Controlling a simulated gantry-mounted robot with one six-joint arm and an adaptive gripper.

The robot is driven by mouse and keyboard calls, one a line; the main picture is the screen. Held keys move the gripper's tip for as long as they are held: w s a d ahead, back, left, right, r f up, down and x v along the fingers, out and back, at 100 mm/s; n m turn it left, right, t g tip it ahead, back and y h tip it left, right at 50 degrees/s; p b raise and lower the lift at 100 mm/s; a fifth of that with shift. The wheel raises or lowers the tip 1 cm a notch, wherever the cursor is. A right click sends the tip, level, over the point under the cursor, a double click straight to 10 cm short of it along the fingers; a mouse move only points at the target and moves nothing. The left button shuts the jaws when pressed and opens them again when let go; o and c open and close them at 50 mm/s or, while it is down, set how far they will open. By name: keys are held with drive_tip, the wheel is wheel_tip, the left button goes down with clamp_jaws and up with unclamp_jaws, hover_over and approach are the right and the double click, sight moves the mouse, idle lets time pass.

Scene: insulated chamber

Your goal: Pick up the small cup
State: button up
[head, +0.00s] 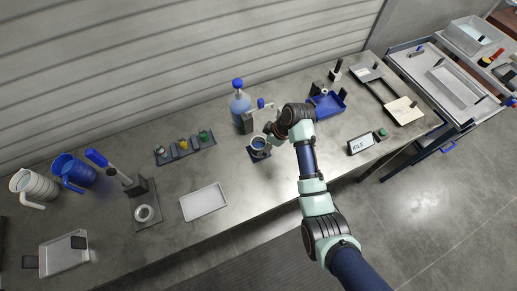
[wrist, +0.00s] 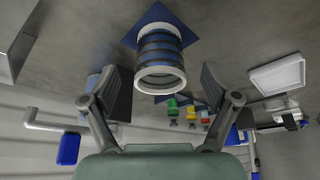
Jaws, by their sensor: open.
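The small cup (head: 258,143) is round with a pale rim and dark inside, and stands on a dark square pad near the middle of the bench. In the wrist view the cup (wrist: 160,55) shows blue-grey bands and a white rim, with a blue square pad (wrist: 188,35) behind its far end. My gripper (wrist: 162,84) is open, one finger to each side of the cup's rim with gaps visible on both sides. I cannot tell how deep the cup is between the fingers.
A blue-capped bottle (head: 240,105) stands just behind the cup. A rack of small coloured items (head: 184,150) is to the left, with a white tray (head: 204,202) in front. A blue tray (head: 326,105) lies to the right. Bare bench lies in front of the cup.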

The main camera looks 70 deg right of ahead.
sight(259, 148)
drive_tip(key=x, duration=0.3)
drive_tip(key=b+x, duration=0.1)
drive_tip(key=x, duration=0.2)
drive_tip(key=shift+w+r, duration=0.15)
drive_tip(key=shift+w, duration=0.2)
drive_tip(key=c, duration=1.4)
drive_tip(key=shift+r, duration=0.1)
wheel_tip(259, 148, up, 20)
drive_tip(key=p, duration=0.3)
